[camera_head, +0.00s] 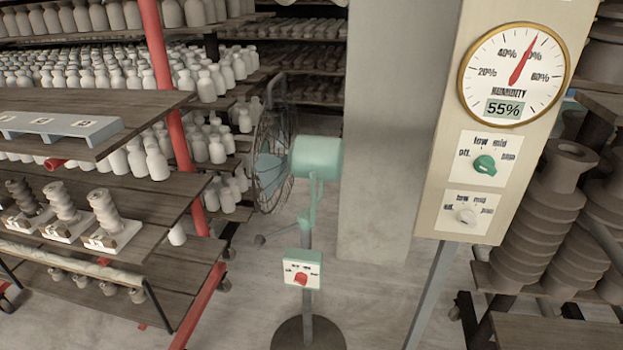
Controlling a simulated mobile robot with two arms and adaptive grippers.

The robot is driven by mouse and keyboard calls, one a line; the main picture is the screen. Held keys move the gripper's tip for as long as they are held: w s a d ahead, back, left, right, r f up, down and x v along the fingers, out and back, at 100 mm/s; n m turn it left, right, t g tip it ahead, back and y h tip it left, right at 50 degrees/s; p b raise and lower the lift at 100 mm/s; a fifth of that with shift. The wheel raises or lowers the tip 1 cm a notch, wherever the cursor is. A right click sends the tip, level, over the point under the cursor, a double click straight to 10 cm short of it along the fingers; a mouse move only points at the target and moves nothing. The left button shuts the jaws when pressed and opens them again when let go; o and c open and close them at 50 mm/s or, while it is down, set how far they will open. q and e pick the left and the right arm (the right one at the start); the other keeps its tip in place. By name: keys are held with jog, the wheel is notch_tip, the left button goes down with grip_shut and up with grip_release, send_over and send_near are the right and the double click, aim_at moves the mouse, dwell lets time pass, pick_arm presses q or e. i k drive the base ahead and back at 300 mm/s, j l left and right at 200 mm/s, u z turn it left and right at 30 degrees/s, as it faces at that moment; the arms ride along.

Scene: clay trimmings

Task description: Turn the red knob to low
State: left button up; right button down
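The red knob (300,279) is on the white dial face of a small mint-green control box (304,258), low in the middle of the view. The box is on the pole of a standing fan (316,158). Small labels are printed in an arc above the knob, too small to read surely. I cannot tell which label the knob points to. Neither of my grippers is in view, and nothing touches the knob.
A beige panel at right holds a humidity gauge (514,74) reading 55%, a green knob (485,165) and a white knob (465,215). Wooden shelves with pale bottles (157,164) stand at left. Stacked ribbed clay pieces (530,230) stand at right. Floor shows around the fan's round base.

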aim_at(301, 278)
jog(key=i+j+z, duration=0.1)
jog(key=j+z, duration=0.25)
jog(key=j, duration=0.3)
jog(key=j+z, duration=0.35)
jog(key=j, duration=0.25)
jog(key=k+j+z, duration=0.1)
jog(key=j+z, duration=0.25)
jog(key=j, duration=0.6)
jog(key=k+j, duration=0.1)
jog(key=j, duration=0.3)
